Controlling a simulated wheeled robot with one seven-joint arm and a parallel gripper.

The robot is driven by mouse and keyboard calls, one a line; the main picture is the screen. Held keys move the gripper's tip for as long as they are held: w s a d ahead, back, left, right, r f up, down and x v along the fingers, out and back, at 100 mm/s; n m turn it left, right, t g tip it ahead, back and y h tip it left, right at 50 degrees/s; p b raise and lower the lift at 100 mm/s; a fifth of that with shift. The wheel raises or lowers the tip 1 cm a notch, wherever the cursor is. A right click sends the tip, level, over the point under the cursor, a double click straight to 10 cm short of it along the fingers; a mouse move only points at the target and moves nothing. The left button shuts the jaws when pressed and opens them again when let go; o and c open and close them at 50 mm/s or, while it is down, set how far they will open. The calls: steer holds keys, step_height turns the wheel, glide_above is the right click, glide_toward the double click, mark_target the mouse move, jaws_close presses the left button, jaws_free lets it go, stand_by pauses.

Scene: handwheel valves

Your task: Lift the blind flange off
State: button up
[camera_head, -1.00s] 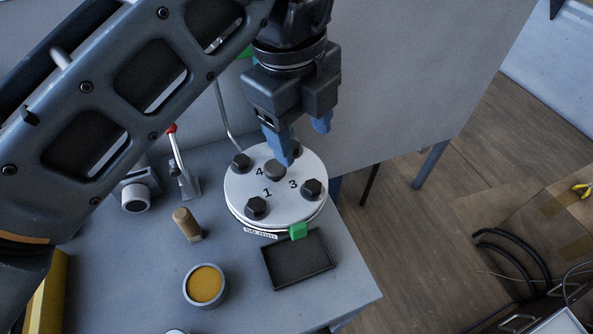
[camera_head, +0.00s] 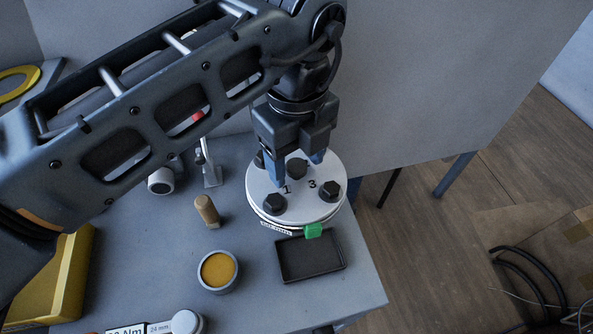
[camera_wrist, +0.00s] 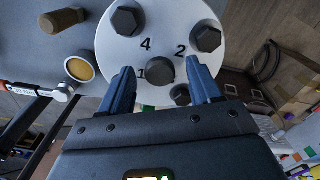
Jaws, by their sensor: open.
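The blind flange (camera_head: 301,203) is a round pale disc with printed numbers and dark hex bolt heads near its edge. It lies flat on its base at the right of the bench. A dark central knob (camera_head: 297,168) stands up from its middle; the knob also shows in the wrist view (camera_wrist: 159,70). My gripper (camera_head: 296,168) is over the flange, pointing down, with its blue fingers open on either side of the knob. In the wrist view the fingertips (camera_wrist: 160,72) are apart with the knob between them; I cannot tell whether they touch it.
A black tray (camera_head: 311,272) sits in front of the flange, near a green tab (camera_head: 313,230). A torque wrench (camera_head: 160,325) lies at the front edge. A wall panel rises behind.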

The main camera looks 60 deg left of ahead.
jaws_close()
stand_by(0.6)
